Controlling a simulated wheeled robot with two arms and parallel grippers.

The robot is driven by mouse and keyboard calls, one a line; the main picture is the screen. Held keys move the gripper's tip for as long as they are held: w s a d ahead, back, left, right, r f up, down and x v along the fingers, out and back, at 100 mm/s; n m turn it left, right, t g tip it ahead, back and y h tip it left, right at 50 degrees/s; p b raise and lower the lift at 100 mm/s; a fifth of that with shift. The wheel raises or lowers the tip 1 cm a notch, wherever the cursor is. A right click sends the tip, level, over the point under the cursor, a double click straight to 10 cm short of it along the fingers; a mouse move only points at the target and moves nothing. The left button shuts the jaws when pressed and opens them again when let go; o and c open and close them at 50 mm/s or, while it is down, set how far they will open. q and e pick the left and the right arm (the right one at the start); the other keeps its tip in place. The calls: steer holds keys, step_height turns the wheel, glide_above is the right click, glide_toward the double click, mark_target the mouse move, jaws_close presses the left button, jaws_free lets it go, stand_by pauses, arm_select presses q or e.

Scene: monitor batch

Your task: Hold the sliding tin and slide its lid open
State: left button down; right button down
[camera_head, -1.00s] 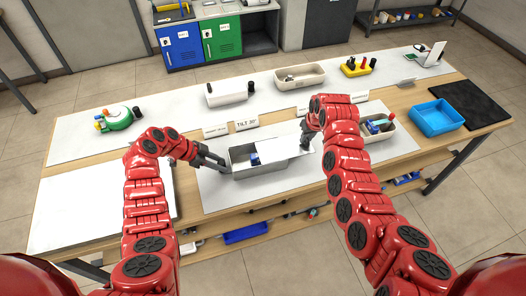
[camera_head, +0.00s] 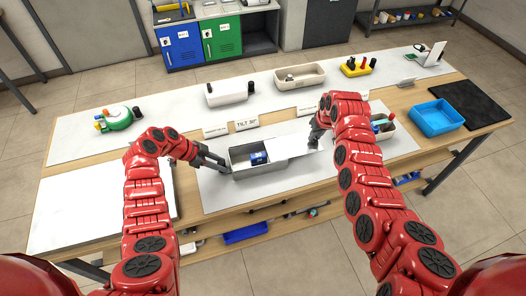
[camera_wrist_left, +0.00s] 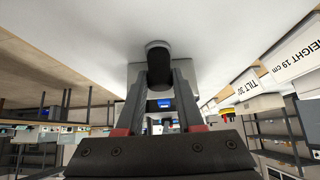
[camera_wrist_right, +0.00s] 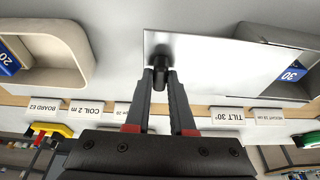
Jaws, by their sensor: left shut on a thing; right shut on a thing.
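The sliding tin (camera_head: 262,172) is a grey open-topped box on the white mat. Its left part is uncovered and a blue block (camera_head: 258,157) with a white number shows inside. The flat silvery lid (camera_head: 300,143) sticks out to the right past the tin. My left gripper (camera_head: 223,163) is shut on a dark knob (camera_wrist_left: 158,60) at the tin's left end. My right gripper (camera_head: 315,137) is shut on the lid's black knob (camera_wrist_right: 160,60). In the right wrist view the lid (camera_wrist_right: 210,60) spans the middle, with the numbered blue block (camera_wrist_right: 292,73) beside its edge.
A beige bin (camera_head: 390,131) with loose items stands right of the lid, partly behind my right arm. A blue tray (camera_head: 436,118) lies further right. A TILT sign (camera_head: 246,125) stands behind the tin. White boards (camera_head: 85,215) lie at left.

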steer(key=shift+w+d, duration=0.15)
steer(key=shift+d, duration=0.3)
steer(key=c, duration=0.7)
jaws_free()
steer(key=v, duration=1.2)
